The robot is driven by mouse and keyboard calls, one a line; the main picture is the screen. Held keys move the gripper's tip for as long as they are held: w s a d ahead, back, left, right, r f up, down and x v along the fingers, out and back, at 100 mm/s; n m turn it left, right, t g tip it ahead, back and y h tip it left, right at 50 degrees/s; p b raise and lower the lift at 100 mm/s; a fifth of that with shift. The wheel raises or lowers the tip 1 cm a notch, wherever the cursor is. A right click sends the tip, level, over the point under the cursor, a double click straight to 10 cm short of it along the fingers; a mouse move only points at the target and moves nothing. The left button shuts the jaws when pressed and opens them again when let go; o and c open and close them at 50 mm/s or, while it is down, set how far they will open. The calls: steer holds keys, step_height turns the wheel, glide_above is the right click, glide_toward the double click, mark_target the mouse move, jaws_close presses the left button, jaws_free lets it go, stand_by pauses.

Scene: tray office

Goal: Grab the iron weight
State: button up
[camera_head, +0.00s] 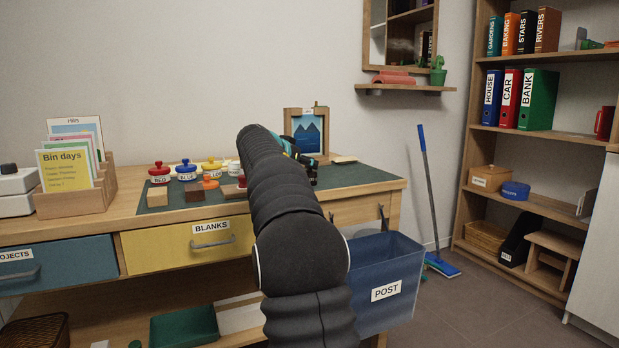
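I cannot clearly make out an iron weight; part of the desk is hidden behind my arm. My gripper (311,172) shows only as a small dark and teal part past the far end of my arm, above the right part of the dark green mat (352,178). Its fingers are too small and too covered to tell whether they are open or shut. Left of my arm on the mat are a light wooden block (157,197), a dark brown block (194,192) and a reddish-brown block (232,192).
Behind the blocks stand red (159,174), blue (186,171) and yellow (211,169) lidded pots. A framed mountain picture (307,134) stands at the back. A blue POST bin (385,285) hangs at the desk's right end. A bookshelf (480,100) is at right.

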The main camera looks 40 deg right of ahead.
steer(key=x, duration=0.4)
steer(key=shift+s, duration=0.1)
jaws_close()
